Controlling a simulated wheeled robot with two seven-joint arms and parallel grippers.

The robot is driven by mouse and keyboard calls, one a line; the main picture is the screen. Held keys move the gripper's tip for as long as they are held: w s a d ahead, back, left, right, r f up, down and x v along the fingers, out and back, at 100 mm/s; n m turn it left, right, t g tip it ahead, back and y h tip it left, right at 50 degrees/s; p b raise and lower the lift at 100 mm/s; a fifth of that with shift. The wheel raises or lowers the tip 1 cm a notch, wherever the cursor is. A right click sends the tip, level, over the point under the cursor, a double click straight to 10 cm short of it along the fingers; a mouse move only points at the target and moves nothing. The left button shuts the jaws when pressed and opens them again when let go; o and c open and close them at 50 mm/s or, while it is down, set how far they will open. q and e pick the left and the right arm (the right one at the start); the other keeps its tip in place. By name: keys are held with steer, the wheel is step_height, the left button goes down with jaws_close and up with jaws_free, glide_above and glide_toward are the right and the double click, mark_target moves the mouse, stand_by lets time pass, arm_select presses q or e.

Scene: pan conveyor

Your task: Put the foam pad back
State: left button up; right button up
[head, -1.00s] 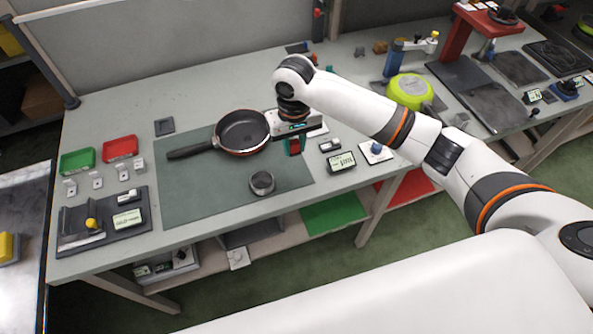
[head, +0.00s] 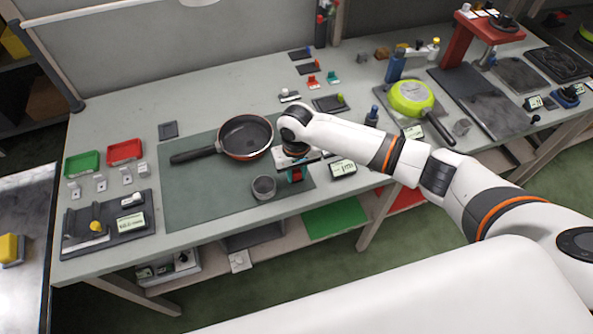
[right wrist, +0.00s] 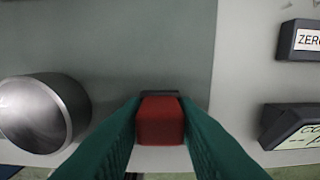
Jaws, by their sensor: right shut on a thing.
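My right gripper (head: 295,173) has its teal fingers shut on a red block with a dark far end. In the right wrist view the red block (right wrist: 160,120) sits between the fingertips (right wrist: 160,128); I cannot tell for sure that it is the foam pad. It is over the right front part of the green-grey mat (head: 205,205), near the table's front edge. I cannot tell whether it touches the mat. A flat dark square (head: 168,130) lies at the mat's upper left. My left gripper is not in view.
A metal cup (head: 264,188) stands left of the gripper and shows in the right wrist view (right wrist: 38,112). A black pan (head: 245,137) lies behind it. A small display (head: 342,168) stands to the right. Green (head: 82,164) and red (head: 125,151) trays are far left.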

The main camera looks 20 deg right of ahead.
mark_target(296, 171)
steer(key=o, duration=0.9)
steer(key=shift+f, duration=0.1)
steer(key=shift+o, duration=0.2)
step_height(296, 171, up, 12)
steer(key=shift+r+b, duration=0.2)
steer(key=shift+b, duration=0.2)
